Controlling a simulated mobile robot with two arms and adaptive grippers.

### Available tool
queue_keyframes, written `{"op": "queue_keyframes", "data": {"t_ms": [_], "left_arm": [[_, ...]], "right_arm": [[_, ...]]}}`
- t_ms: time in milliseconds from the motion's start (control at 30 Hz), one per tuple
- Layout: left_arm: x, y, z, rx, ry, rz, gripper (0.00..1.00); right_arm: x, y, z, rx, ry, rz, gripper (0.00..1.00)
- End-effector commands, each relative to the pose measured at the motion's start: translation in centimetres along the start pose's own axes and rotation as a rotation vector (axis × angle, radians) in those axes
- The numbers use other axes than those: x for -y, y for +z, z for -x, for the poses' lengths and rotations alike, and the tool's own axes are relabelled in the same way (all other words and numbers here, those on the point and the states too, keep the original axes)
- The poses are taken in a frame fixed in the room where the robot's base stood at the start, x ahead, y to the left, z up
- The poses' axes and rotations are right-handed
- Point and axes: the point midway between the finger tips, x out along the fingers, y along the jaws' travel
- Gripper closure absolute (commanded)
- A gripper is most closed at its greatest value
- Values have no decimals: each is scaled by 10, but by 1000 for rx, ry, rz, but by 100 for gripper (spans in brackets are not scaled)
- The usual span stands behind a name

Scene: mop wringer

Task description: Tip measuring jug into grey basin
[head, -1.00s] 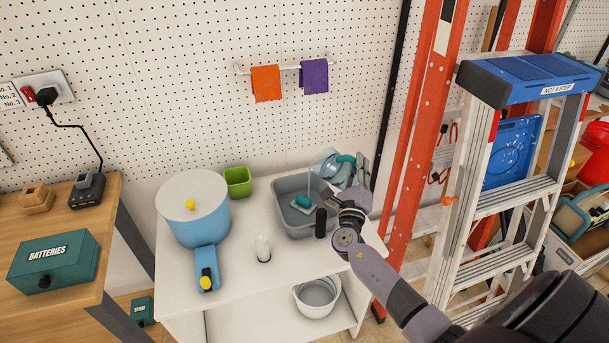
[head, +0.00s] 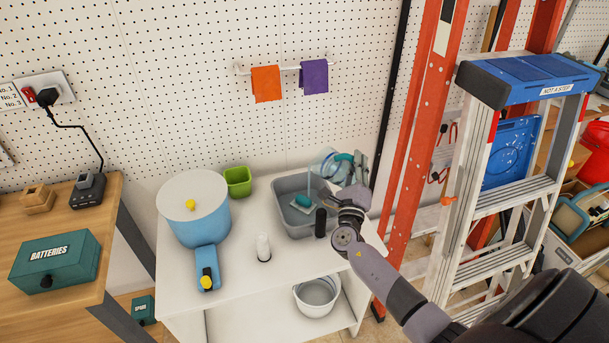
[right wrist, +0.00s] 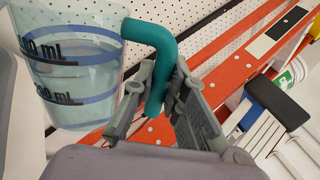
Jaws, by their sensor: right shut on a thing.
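The clear measuring jug (head: 328,167) is tilted to the left above the back right of the grey basin (head: 283,228). My right gripper (head: 358,174) is shut on the jug's teal handle, which shows between the fingers (right wrist: 160,105) in the right wrist view. There the jug (right wrist: 75,75) has blue bands, mL marks and liquid inside. A thin pale blue upright streak (head: 309,183) runs from near the jug's lip down into the basin; I cannot tell whether it is liquid. A small teal block (head: 302,202) lies in the basin. My left gripper is out of view.
The basin stands on a white table (head: 240,285). A blue pot (head: 205,230) with a pale lid, a green tub (head: 238,181) and a small white cylinder (head: 263,247) stand to its left. A black upright piece (head: 320,222) is at the basin's front. A ladder (head: 510,180) stands right.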

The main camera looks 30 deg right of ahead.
Motion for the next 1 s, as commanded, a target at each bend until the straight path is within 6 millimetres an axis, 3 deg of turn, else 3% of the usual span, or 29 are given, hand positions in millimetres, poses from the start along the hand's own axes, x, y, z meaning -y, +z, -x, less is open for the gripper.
{"op": "queue_keyframes", "data": {"t_ms": [1000], "left_arm": [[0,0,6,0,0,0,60]], "right_arm": [[5,10,-2,29,-8,67,100]]}}
